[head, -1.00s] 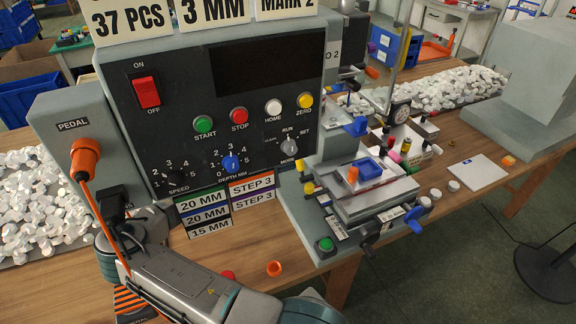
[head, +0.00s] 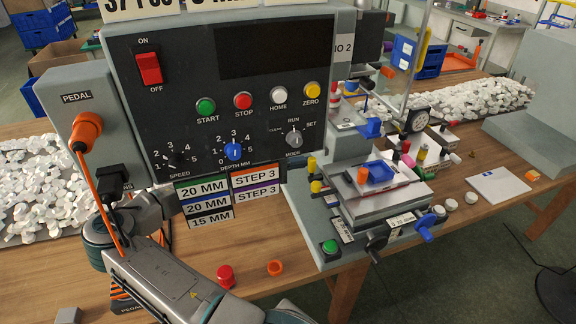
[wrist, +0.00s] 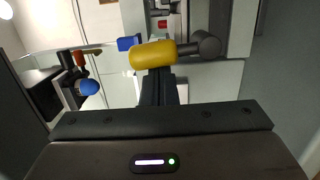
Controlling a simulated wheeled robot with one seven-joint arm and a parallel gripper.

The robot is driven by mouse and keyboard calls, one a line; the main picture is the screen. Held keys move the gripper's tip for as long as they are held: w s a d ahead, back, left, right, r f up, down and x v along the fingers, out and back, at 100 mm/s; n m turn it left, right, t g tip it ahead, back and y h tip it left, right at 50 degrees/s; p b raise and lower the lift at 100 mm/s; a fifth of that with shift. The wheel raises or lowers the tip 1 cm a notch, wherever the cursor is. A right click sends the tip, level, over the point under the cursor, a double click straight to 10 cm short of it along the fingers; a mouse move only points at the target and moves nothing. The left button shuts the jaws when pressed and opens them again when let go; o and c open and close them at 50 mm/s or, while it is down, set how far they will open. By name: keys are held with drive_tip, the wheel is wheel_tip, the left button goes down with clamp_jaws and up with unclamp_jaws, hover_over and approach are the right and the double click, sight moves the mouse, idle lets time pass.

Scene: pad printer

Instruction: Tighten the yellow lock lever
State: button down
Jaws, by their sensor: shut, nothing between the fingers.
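The yellow lock lever (wrist: 152,54) shows in the wrist view as a thick yellow handle lying nearly level, joined at its right to a dark pivot (wrist: 206,45). My gripper (wrist: 158,82) is shut and empty, with its dark fingers pointing up the picture at the handle. The fingertips are just below the handle's middle; I cannot tell whether they touch it. In the head view, yellow knobs (head: 315,187) show at the left side of the printer's stage, but I cannot tell if one is this lever. My gripper is out of the head view.
A blue lever (wrist: 88,87) and a blue block (wrist: 128,43) are left of the handle. The control box (head: 235,100) stands left of the stage (head: 380,205). A red cap (head: 225,276) and an orange ring (head: 275,267) lie on the table. A green button (head: 330,246) is at the front.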

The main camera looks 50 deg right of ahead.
drive_tip(key=shift+s+r+m, duration=0.1)
drive_tip(key=shift+s+m, duration=0.15)
drive_tip(key=shift+m, duration=0.05)
drive_tip(key=shift+w, duration=0.1)
drive_tip(key=w+a+b, duration=0.2)
drive_tip(key=w+a, duration=0.2)
drive_tip(key=w, duration=0.4)
drive_tip(key=shift+a+b, duration=0.3)
drive_tip(key=shift+w, duration=0.15)
idle(0.5)
